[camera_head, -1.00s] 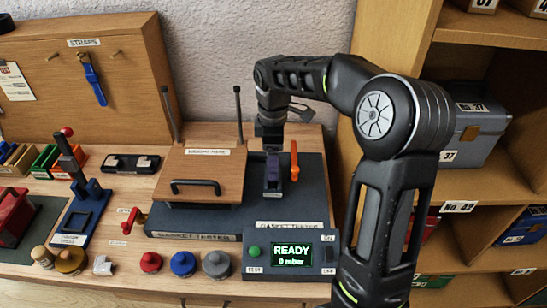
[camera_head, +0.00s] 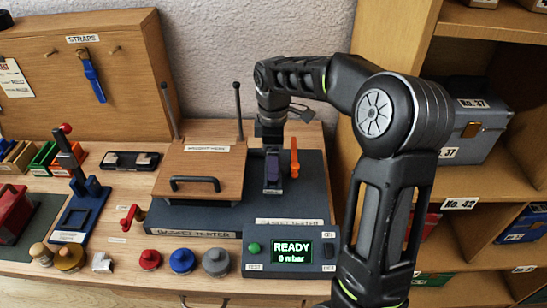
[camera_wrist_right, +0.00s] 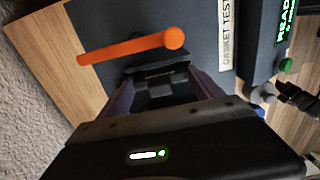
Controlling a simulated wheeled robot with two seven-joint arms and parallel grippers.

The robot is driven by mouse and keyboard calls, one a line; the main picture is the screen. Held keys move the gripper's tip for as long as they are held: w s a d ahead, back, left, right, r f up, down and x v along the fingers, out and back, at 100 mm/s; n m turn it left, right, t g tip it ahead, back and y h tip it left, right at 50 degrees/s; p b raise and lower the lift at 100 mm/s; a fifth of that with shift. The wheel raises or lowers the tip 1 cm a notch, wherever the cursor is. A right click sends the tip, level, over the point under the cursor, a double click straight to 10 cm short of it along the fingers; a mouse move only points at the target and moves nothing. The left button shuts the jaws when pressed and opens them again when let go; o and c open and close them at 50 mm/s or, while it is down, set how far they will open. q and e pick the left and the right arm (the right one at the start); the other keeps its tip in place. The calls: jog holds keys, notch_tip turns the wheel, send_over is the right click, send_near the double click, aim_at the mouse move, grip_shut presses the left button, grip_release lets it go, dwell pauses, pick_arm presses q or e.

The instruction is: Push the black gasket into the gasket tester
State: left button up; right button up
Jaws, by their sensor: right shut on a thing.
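The gasket tester (camera_head: 310,195) is a dark slab with a wooden lid part (camera_head: 205,165) on its left and an orange lever (camera_head: 294,158) at its right. The lever also shows in the right wrist view (camera_wrist_right: 130,47). My right gripper (camera_head: 272,180) points down over the tester, just left of the lever. In the right wrist view its two fingers are shut on a dark piece, apparently the black gasket (camera_wrist_right: 157,84). The fingers and the steep angle hide most of it, and I cannot tell how deep it sits.
The control box (camera_head: 290,252) in front reads READY, 0 mbar. Red (camera_head: 150,260), blue (camera_head: 182,262) and grey (camera_head: 216,262) knobs stand to its left. A red crank (camera_head: 131,216) is at the tester's left. Shelves (camera_head: 480,190) rise on the right.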

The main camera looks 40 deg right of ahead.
jog(key=o, duration=1.4)
jog(key=shift+r, duration=0.15)
jog(key=shift+r+p, duration=3.05)
jog(key=shift+r, duration=0.6)
jog(key=shift+f, duration=0.1)
